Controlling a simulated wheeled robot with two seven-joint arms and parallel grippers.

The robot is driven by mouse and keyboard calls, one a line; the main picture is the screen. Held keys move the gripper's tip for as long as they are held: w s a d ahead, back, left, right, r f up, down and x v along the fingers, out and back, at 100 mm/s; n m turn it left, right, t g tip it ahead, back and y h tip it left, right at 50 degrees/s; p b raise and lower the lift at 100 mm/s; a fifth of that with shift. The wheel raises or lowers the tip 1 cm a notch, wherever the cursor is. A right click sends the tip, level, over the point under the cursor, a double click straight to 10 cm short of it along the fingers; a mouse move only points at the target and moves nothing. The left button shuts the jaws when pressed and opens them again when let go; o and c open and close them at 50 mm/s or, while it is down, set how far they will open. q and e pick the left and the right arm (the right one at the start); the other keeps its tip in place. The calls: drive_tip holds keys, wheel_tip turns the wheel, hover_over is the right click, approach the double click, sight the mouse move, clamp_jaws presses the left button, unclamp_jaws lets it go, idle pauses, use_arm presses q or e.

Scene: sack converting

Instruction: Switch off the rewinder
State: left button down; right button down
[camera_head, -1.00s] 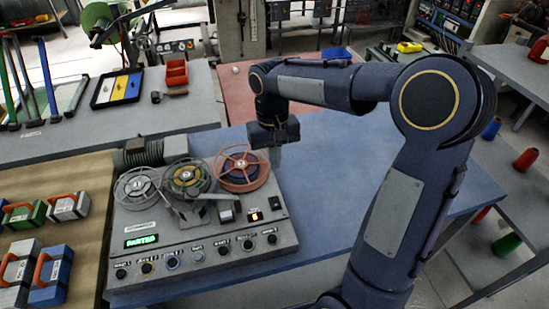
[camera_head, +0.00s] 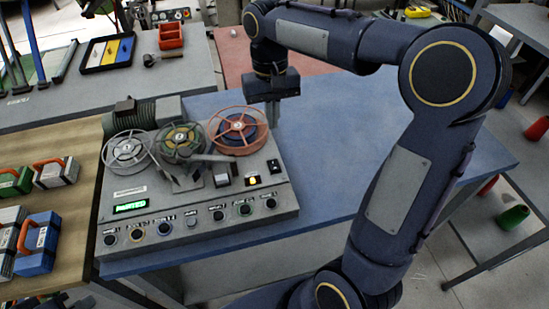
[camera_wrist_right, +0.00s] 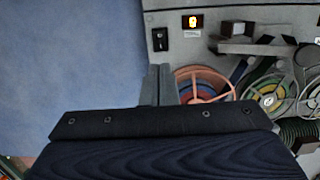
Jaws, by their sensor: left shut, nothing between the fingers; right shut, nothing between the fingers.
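The rewinder (camera_head: 195,240) is a grey sloped machine with reels, a green lit display (camera_head: 131,206) and a row of knobs along its front. A black rocker switch (camera_head: 274,167) is at the right of its top panel, beside a small lit orange indicator (camera_head: 252,181). The switch also shows in the right wrist view (camera_wrist_right: 160,39). My right gripper (camera_head: 272,116) is shut and empty, pointing down beside the red reel (camera_head: 238,130), behind the switch. Its fingers (camera_wrist_right: 158,84) show just below the switch in the wrist view, apart from it. My left gripper is not in view.
The blue tabletop (camera_head: 360,150) is clear right of the rewinder. Green, grey and blue boxes with red handles stand on the wooden bench (camera_head: 80,190) at left. A tray of coloured strips (camera_head: 108,52) and a red bin (camera_head: 171,36) lie on the grey bench behind.

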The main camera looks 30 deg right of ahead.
sight(275, 167)
drive_tip(key=f, duration=0.4)
drive_tip(key=s+f, duration=0.1)
drive_tip(key=f, duration=0.8)
drive_tip(key=shift+s+a, duration=0.2)
drive_tip(key=shift+s, duration=0.05)
